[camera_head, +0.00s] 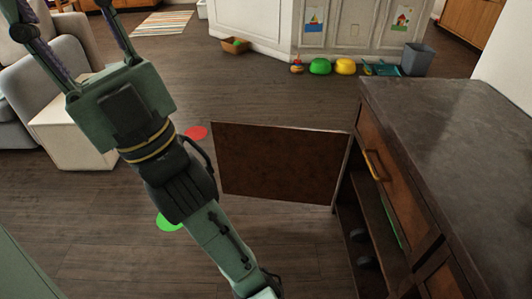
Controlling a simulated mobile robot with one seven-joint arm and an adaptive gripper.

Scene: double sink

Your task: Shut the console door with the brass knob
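The console (450,120) stands at the right, with a grey top and dark wood front. One door (278,165) stands wide open, sticking out leftward from the console's far front edge. Its plain brown face is toward me. No brass knob shows on this face; the door's other side is hidden. A brass-coloured pull (374,164) sits on the console front, right of the door's hinge edge. My gripper (70,28) is at the upper left, left of the door and apart from it. Its two fingers are spread with nothing visible between them; their tips are near or beyond the picture's edge.
Open shelving (372,215) inside the console holds dark items. A grey armchair (38,90) and a pale block (75,145) stand at the left. Toys, a basket (235,46) and a grey bin (417,58) line the far wall. Floor between is mostly clear, with red and green discs.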

